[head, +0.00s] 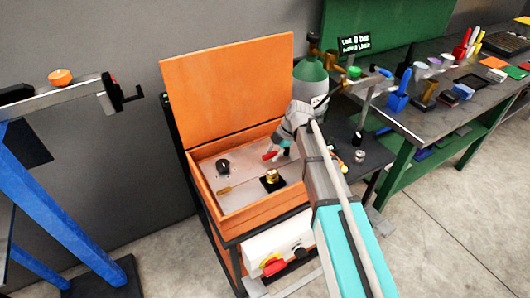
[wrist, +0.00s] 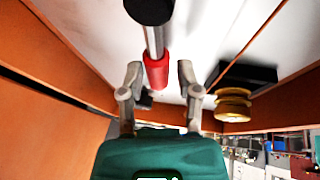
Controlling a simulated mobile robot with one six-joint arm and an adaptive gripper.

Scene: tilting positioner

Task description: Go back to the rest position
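My gripper (wrist: 161,82) is open in the wrist view, with its two fingers apart. The red-tipped end (wrist: 156,70) of a metal rod lies between or just beyond the fingertips; no finger clearly touches it. The rod runs up to a black round part (wrist: 150,10). In the head view my arm reaches from the lower right into the open orange box (head: 250,218). My gripper (head: 283,150) is inside it, close to a red piece (head: 269,156); its fingers are too small there to judge.
The box's orange lid (head: 228,85) stands open behind. Inside are a brass fitting (head: 271,177) and a black knob (head: 222,167). A green gas cylinder (head: 310,82) stands right behind the arm. A bench with tools (head: 430,125) is at right, a blue stand (head: 62,205) at left.

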